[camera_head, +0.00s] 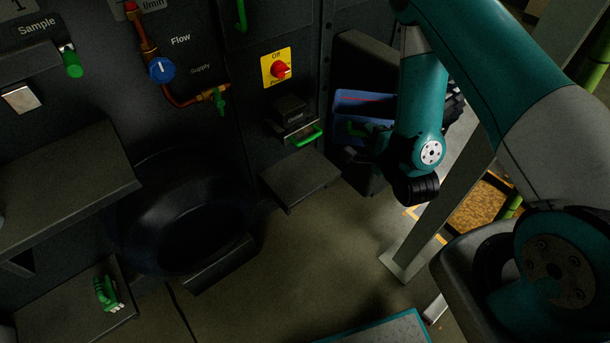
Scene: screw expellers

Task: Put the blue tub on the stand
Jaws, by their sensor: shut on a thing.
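The blue tub (362,104) shows right of the centre, beside the dark machine cabinet, with a red line along its upper part. My gripper (362,156) is at the tub's lower front side, shut on it. The fingers are dark against a dark background, and the exact contact is hard to see. My wrist and forearm hide the tub's right side. A flat grey stand-like ledge (300,181) juts out left of my gripper, below a spout with a green handle (305,137). I cannot tell for sure whether this ledge is the stand.
A large dark round basin (180,225) is at the lower left. A red switch (280,70) and pipes are on the panel. A grey post (435,215) stands right. Floor (310,260) in front is clear.

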